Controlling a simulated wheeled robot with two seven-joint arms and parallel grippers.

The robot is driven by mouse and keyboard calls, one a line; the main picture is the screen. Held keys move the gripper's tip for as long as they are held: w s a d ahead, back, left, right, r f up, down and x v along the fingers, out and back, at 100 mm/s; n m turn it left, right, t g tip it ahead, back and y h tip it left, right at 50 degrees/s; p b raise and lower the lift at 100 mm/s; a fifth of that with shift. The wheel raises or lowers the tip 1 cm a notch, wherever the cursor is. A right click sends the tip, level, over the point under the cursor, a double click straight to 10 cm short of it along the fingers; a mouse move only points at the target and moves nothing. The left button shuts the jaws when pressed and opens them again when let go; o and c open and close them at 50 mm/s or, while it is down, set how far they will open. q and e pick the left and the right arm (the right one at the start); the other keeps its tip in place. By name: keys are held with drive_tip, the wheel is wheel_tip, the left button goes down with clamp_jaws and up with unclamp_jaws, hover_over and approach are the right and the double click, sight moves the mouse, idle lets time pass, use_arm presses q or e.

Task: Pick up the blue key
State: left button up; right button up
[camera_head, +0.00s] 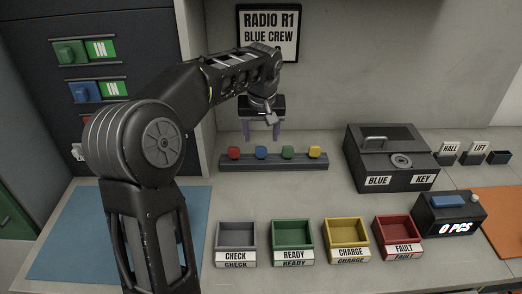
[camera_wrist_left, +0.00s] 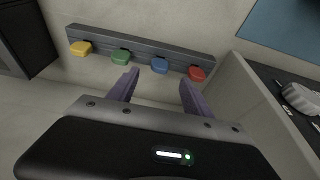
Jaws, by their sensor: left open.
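The blue key (camera_head: 261,152) stands in a dark grey rack (camera_head: 240,164) at the back of the counter, between the red key (camera_head: 234,153) and the green key (camera_head: 288,152). A yellow key (camera_head: 314,152) is at the right end. In the left wrist view the blue key (camera_wrist_left: 159,66) shows ahead of the fingers, between the green and red keys. My left gripper (camera_head: 262,137) is open and empty, with its purple fingers pointing down above and behind the rack, apart from the blue key. It also shows in the left wrist view (camera_wrist_left: 158,83). My right gripper is out of view.
A black box (camera_head: 385,183) labelled BLUE KEY stands right of the rack. Grey, green, yellow and red trays (camera_head: 236,227) line the front. A blue mat (camera_head: 75,225) lies left, and a counter device (camera_head: 449,214) stands right. Bare counter lies between rack and trays.

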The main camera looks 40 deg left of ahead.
sight(261, 148)
use_arm(q)
drive_tip(key=shift+x, duration=1.45)
drive_tip(key=shift+p, duration=0.3)
drive_tip(key=shift+w+a+f, duration=0.1)
drive_tip(key=shift+f, duration=0.25)
drive_tip(key=p+x, duration=0.1)
drive_tip(key=x, duration=0.2)
drive_tip(key=shift+w+a+f+p, duration=0.1)
drive_tip(key=shift+f+p, duration=0.2)
drive_tip(key=shift+w+f, duration=0.15)
drive_tip(key=shift+f, duration=0.25)
drive_tip(key=shift+c, duration=0.6)
clamp_jaws()
